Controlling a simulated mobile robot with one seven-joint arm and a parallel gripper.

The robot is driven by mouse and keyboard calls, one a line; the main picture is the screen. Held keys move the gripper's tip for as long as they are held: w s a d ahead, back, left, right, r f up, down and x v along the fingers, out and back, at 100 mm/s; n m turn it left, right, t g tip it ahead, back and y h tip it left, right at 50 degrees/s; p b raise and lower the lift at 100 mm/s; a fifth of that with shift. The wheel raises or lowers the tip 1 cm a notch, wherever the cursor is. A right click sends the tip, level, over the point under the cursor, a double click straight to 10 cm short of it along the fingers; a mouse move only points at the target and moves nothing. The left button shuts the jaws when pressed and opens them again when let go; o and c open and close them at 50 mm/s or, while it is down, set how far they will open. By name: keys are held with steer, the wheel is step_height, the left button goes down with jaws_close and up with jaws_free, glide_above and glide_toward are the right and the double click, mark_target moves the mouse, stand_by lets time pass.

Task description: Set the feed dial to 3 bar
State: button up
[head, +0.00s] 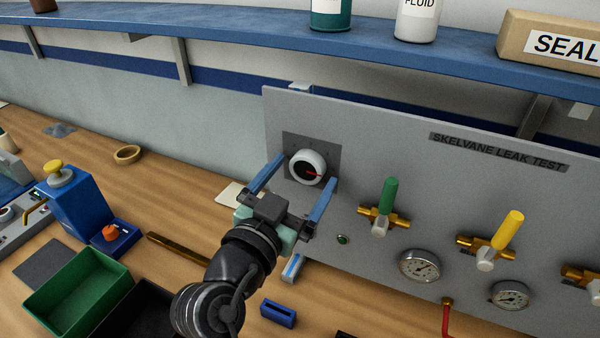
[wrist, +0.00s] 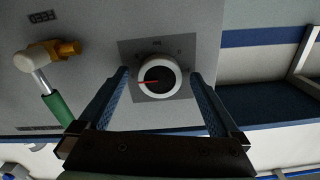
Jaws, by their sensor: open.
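The feed dial (head: 306,167) is a round white knob with a dark face and a red pointer. It sits on a darker square plate at the upper left of the grey leak test panel (head: 390,150). In the head view its pointer points right. In the wrist view the dial (wrist: 158,77) shows between the fingers, its pointer to the left. The scale marks are too small to read. My gripper (head: 293,180) is open, its two blue fingers either side of the dial. I cannot tell how far the fingertips are from the panel. The gripper also shows in the wrist view (wrist: 160,85).
Right of the dial are a green-handled valve (head: 386,205), a yellow-handled valve (head: 500,240) and two gauges (head: 420,266). A blue shelf (head: 270,30) runs above. On the bench are a green bin (head: 75,295) and a blue device (head: 85,210).

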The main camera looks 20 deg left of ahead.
steer(key=c, duration=1.4)
steer(key=shift+n, duration=0.4)
steer(key=n, duration=0.4)
steer(key=shift+d+p, duration=0.1)
steer(key=shift+p, duration=0.25)
steer(key=n+p, duration=0.1)
steer(key=n, duration=0.3)
steer(key=n+p, duration=0.2)
steer(key=n, duration=0.2)
steer(key=shift+d+r+n+p, duration=0.1)
steer(key=shift+r+n+p, duration=0.05)
steer(key=shift+n+p, duration=1.1)
steer(key=shift+n, duration=1.15)
